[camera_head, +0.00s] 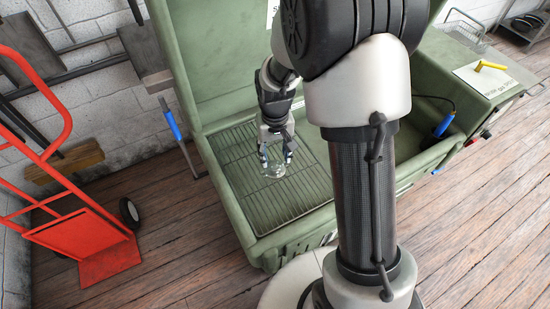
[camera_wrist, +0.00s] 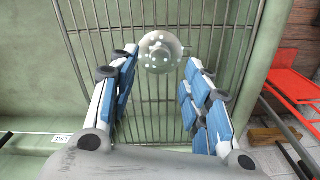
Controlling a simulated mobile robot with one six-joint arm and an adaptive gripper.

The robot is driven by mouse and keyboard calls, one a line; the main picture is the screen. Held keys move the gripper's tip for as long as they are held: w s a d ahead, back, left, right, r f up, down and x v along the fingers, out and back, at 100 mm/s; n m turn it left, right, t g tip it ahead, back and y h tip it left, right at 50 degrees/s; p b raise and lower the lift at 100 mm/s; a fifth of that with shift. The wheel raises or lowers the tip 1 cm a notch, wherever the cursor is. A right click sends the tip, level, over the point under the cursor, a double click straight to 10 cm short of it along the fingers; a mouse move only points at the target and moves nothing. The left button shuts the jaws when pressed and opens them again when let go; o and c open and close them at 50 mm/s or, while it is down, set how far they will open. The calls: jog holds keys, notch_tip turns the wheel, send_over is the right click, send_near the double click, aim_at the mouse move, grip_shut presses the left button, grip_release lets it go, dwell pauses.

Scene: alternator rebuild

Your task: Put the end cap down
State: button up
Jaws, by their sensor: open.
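The end cap (camera_wrist: 160,52) is a round grey metal piece with a raised hub and several light spots around it. It rests on, or just above, the wire rack (camera_wrist: 150,100); I cannot tell which. In the head view the end cap (camera_head: 274,169) shows small and pale below my gripper (camera_head: 276,152). In the wrist view my gripper (camera_wrist: 160,75) is open, its blue-padded fingers spread on either side. The end cap sits between and just beyond the fingertips, with gaps visible on both sides.
The rack lies inside a green wash basin (camera_head: 258,246) with raised walls. A red hand truck (camera_head: 85,235) stands on the wooden floor at left. A yellow-handled item (camera_head: 490,65) lies on the basin's right side. Bare rack surrounds the end cap.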

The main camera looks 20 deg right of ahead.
aim_at(275, 167)
jog(key=s+r+t+p, duration=0.1)
jog(key=s+r, duration=0.3)
jog(key=r, duration=0.6)
jog(key=s+r+t+p, duration=0.1)
jog(key=s+r, duration=0.3)
jog(key=r, duration=0.6)
jog(key=s+r+t, duration=0.1)
jog(key=s+r, duration=0.1)
jog(key=s, duration=0.5)
jog(key=s+r+t, duration=0.1)
jog(key=s+r, duration=0.2)
jog(key=s, duration=0.4)
jog(key=shift+a+n+t, duration=0.25)
jog(key=shift+n+t, duration=0.05)
jog(key=shift+n, duration=0.1)
